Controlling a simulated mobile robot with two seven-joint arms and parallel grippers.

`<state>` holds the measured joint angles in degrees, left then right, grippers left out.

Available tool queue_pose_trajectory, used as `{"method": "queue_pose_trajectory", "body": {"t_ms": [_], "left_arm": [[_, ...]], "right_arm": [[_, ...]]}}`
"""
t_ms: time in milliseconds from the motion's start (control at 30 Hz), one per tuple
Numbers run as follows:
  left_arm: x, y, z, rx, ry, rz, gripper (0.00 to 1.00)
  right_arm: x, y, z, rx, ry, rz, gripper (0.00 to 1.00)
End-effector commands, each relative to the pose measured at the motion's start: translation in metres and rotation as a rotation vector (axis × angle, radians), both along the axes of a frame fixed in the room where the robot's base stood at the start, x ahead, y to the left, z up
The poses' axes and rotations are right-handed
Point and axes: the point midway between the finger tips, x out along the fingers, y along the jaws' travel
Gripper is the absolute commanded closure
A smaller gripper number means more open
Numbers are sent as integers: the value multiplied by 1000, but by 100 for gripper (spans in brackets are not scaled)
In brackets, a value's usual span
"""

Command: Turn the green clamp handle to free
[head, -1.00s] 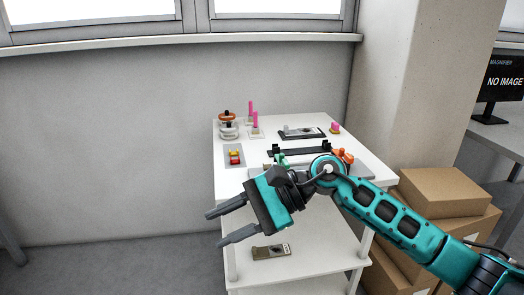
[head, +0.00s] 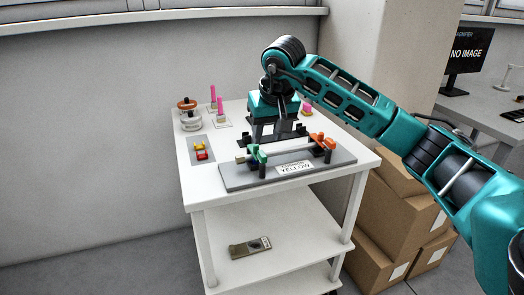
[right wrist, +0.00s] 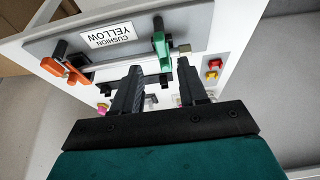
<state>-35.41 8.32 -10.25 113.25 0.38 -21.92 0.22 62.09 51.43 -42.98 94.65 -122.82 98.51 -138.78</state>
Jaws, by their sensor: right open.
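The green clamp handle (head: 258,154) stands at the left end of a grey fixture plate (head: 240,182) on the white table. It also shows in the right wrist view (right wrist: 160,46), upper middle, just beyond the gap between my fingers and apart from them. My right gripper (head: 269,130) points down above the table, just behind the fixture. In the right wrist view (right wrist: 160,82) its two fingers are apart with nothing held between them. An orange clamp handle (head: 323,142) is at the fixture's right end. My left gripper is not seen.
A label reading "CUSHION YELLOW" (head: 293,168) lies on the fixture's front. A grey tray (head: 196,158) with red and yellow pieces (head: 200,152), stacked rings (head: 188,118) and pink pegs (head: 219,104) stand left. Cardboard boxes (head: 395,215) are right of the table.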

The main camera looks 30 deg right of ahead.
Motion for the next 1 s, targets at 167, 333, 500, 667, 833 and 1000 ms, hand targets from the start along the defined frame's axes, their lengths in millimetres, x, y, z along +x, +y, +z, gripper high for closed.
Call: {"method": "queue_pose_trajectory", "body": {"t_ms": [167,333,500,667,833,1000], "left_arm": [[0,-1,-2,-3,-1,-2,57],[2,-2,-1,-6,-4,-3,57],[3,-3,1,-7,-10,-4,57],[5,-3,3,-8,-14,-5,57],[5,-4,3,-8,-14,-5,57],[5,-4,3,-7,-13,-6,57]], "right_arm": [[13,-2,-36,4,3,0,57],[22,-4,-55,4,1,0,57],[25,-5,-63,4,-1,2,57],[26,-6,-64,2,-2,1,57],[26,-5,-64,2,-2,1,63],[26,-5,-64,3,-1,1,79]]}}
